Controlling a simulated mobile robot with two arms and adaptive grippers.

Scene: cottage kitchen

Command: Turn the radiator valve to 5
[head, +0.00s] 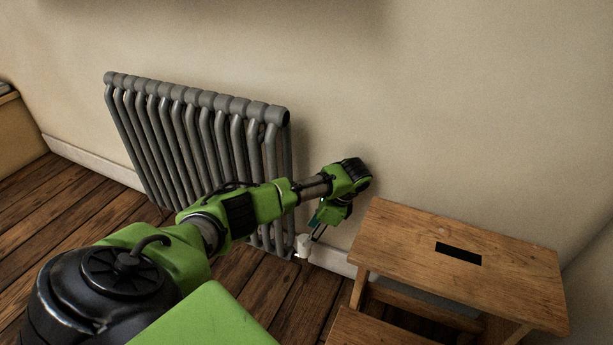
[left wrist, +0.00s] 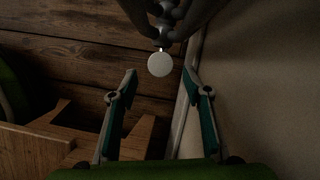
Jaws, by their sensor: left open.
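The grey radiator (head: 200,140) stands against the wall in the head view. Its white round valve knob (head: 303,243) sits low at the radiator's right end. In the left wrist view the knob (left wrist: 160,65) shows end-on as a pale disc, with no numbers readable. My left gripper (head: 313,236) points down at the knob, close to it. In the left wrist view my left gripper (left wrist: 160,78) is open, its two fingers spread on either side below the disc, with nothing between them. My right gripper is not in view.
A wooden step stool (head: 455,255) stands right of the valve, close to my left forearm; its edge (left wrist: 40,145) also shows in the left wrist view. The wall (head: 450,110) is just behind the valve. Wooden floor lies left and below.

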